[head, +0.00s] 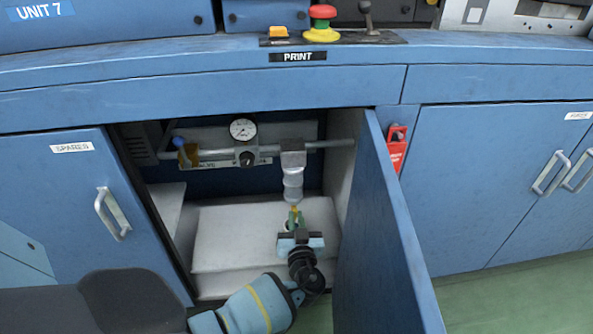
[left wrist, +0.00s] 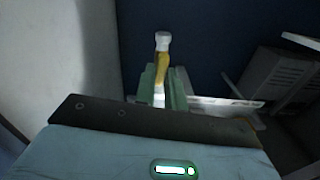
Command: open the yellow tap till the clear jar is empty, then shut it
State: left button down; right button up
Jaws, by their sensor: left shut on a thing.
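The clear jar (head: 293,183) hangs upright under a grey block on the pipe inside the open cabinet. It looks pale and cloudy; I cannot tell its liquid level. The small yellow tap (head: 294,211) is just below the jar, partly hidden by my gripper. My left gripper (head: 295,219) reaches in from below and is shut on the tap. In the left wrist view, the yellow tap (left wrist: 162,68) stands between the green fingers (left wrist: 163,86), with a pale piece at its upper end. My right gripper is not in view.
The open blue door (head: 393,235) stands close to the right of my left arm. A pipe with a round gauge (head: 243,129) runs across above. A pale box-like surface (head: 235,235) lies behind and below the gripper. The red emergency button (head: 323,13) is on the ledge above.

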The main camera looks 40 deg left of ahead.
pick_arm(q)
jog(key=m+b, duration=0.1)
jog(key=m, duration=0.2)
jog(key=shift+f+m, duration=0.1)
jog(key=shift+m, duration=0.2)
jog(key=m+b, duration=0.1)
jog(key=m, duration=0.2)
jog(key=shift+d+m, duration=0.1)
jog(key=shift+m, duration=0.2)
jog(key=shift+m+b, duration=0.35)
jog(key=shift+m, duration=0.55)
jog(key=m, duration=0.7)
jog(key=shift+w+f, duration=0.1)
jog(key=shift+m, duration=0.4)
